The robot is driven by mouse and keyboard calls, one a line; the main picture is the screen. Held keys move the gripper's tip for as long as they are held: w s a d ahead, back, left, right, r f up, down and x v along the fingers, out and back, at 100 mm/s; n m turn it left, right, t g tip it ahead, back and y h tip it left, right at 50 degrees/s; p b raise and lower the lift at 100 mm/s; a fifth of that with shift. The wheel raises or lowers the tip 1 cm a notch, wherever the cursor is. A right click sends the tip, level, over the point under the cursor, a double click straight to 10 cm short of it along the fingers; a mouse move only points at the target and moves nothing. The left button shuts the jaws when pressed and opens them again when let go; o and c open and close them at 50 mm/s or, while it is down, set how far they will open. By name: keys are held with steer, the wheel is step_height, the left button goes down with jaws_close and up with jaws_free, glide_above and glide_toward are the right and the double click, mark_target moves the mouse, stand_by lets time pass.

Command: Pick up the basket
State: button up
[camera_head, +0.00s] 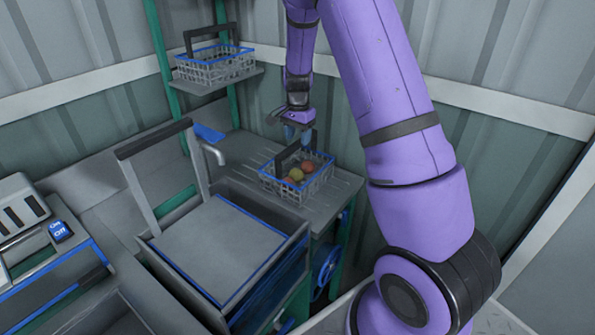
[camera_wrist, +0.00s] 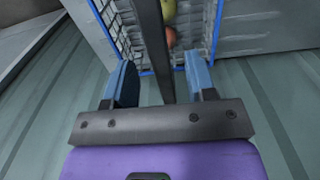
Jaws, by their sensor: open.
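A grey wire basket (camera_head: 283,189) with a blue rim and an upright dark handle (camera_head: 294,147) stands on a slatted grey bench. It holds red and yellow-green tomatoes (camera_head: 296,174). My gripper (camera_head: 298,134) is right above the basket, at the top of the handle. In the wrist view my gripper (camera_wrist: 159,65) is open, its two blue fingers apart, with the dark handle bar (camera_wrist: 151,45) running between them in the picture. I cannot tell whether a finger touches the bar. The basket's wire side (camera_wrist: 106,20) also shows there.
Another blue-rimmed basket (camera_head: 215,66) stands on a shelf (camera_head: 222,83) at the upper left. A machine with a blue on/off switch (camera_head: 59,232) is at far left. Corrugated walls close off the back.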

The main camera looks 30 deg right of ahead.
mark_target(298, 142)
steer(key=shift+a+f, duration=0.1)
steer(key=shift+f, duration=1.45)
jaws_close()
steer(key=shift+r, duration=0.1)
